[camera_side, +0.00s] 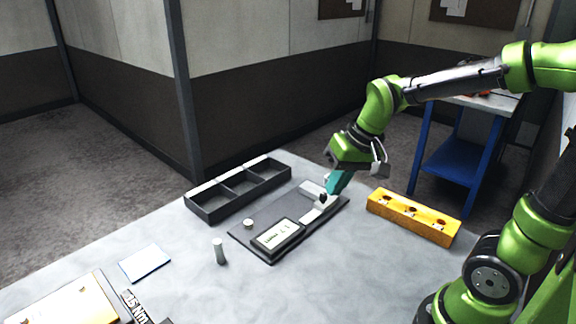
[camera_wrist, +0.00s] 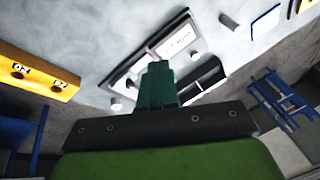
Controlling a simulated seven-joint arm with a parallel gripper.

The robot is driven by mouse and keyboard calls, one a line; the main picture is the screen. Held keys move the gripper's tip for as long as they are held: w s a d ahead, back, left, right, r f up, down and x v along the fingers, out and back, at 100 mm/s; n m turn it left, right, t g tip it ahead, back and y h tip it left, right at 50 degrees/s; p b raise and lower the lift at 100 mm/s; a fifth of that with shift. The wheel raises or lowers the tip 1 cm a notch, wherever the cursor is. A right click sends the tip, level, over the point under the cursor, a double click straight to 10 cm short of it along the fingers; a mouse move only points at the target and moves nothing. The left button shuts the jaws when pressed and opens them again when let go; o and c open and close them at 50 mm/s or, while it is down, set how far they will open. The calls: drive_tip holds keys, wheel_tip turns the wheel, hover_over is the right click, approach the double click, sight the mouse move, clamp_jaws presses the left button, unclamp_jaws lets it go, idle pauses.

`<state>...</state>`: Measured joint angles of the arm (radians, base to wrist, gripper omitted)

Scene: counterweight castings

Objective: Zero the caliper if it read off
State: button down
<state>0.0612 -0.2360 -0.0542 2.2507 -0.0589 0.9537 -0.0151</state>
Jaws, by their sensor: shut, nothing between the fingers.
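The caliper is a dark flat plate (camera_side: 245,239) on the table with a light metal part near its far end. Its display (camera_side: 276,236) shows digits that look like 1.7 mm, though small. A pale round knob (camera_side: 248,223) sits on the plate left of the display. My gripper (camera_side: 329,192), with teal fingers, is shut and empty. It points down at the plate's far right end, close to a small dark piece there; I cannot tell if they touch. In the wrist view the fingers (camera_wrist: 159,65) cover part of the plate, and the display (camera_wrist: 176,42) shows beyond them.
A yellow block (camera_side: 405,222) with several recesses stands right of the plate. A dark divided tray (camera_side: 208,212) lies behind left. A grey cylinder (camera_side: 219,251) stands upright in front, near a white-blue card (camera_side: 145,263). A box and a label reading 15 Nm are front left.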

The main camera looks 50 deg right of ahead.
drive_tip(key=s+a+r+n+t, duration=0.1)
drive_tip(key=s+a+r+t, duration=0.2)
drive_tip(key=s, duration=0.4)
drive_tip(key=shift+s+a+r+y, duration=0.3)
drive_tip(key=shift+a+r, duration=0.2)
drive_tip(key=shift+r, duration=0.35)
drive_tip(key=shift+w, duration=0.1)
idle(1.0)
drive_tip(key=w+f+m, duration=0.1)
drive_tip(key=w+f, duration=0.2)
drive_tip(key=w, duration=0.6)
drive_tip(key=w+a+f+m+t, duration=0.1)
drive_tip(key=w+f, duration=0.3)
drive_tip(key=w, duration=0.6)
drive_tip(key=w+f+m+t+h, duration=0.1)
drive_tip(key=w+f, duration=0.3)
drive_tip(key=w, duration=0.5)
drive_tip(key=shift+w+a, duration=0.25)
drive_tip(key=shift+w, duration=0.1)
drive_tip(key=shift+f, duration=0.2)
